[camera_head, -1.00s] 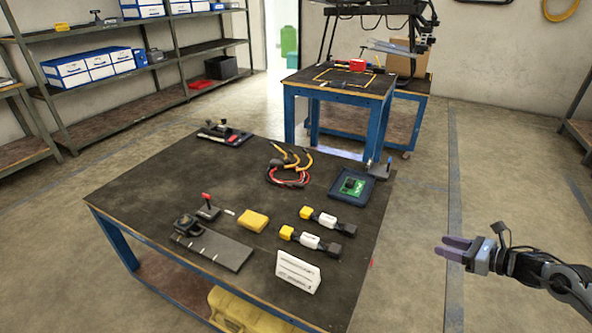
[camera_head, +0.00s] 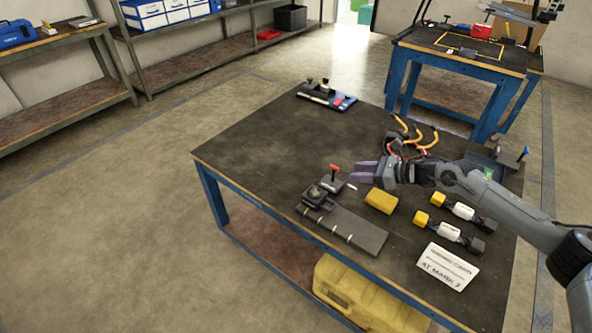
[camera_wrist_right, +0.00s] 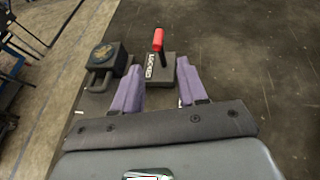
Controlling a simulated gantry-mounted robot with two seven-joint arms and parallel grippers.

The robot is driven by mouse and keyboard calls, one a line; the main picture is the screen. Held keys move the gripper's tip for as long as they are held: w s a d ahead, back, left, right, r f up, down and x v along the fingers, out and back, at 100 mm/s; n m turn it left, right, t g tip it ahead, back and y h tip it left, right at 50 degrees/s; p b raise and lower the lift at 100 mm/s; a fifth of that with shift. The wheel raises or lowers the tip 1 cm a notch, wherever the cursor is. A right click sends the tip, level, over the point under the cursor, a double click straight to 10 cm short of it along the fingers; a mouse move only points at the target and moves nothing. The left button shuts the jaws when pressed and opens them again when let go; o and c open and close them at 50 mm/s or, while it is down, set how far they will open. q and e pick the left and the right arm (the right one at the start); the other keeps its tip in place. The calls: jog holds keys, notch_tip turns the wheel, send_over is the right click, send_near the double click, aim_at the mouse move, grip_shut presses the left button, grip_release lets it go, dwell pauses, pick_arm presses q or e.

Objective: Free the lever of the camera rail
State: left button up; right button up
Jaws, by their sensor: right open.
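The lever (camera_head: 333,169) has a red grip and stands up from a small dark base on the table, at the far end of the flat dark rail plate (camera_head: 358,230). A dark camera carriage (camera_head: 316,196) sits on the plate beside it. My right gripper (camera_head: 357,174), with purple fingers, is open just right of the lever. In the right wrist view, the red lever (camera_wrist_right: 158,41) rises from a grey block with a label reading "LOCKED" (camera_wrist_right: 150,66). The open fingertips are on either side of this block; contact is unclear. My left gripper is out of view.
A yellow block (camera_head: 381,201), two yellow-white-black connectors (camera_head: 459,209) and a white text card (camera_head: 447,267) lie to the right. Red and yellow cables (camera_head: 420,138) are behind my right arm.

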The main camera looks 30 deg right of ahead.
aim_at(333, 169)
jog(key=b+x, duration=0.3)
jog(key=x, duration=0.6)
jog(key=shift+w+a+b, duration=0.2)
jog(key=shift+w+b, duration=0.05)
jog(key=shift+b, duration=0.05)
jog(key=shift+w+a+f, duration=0.2)
jog(key=shift+w+a, duration=0.15)
jog(key=shift+w, duration=0.15)
grip_shut()
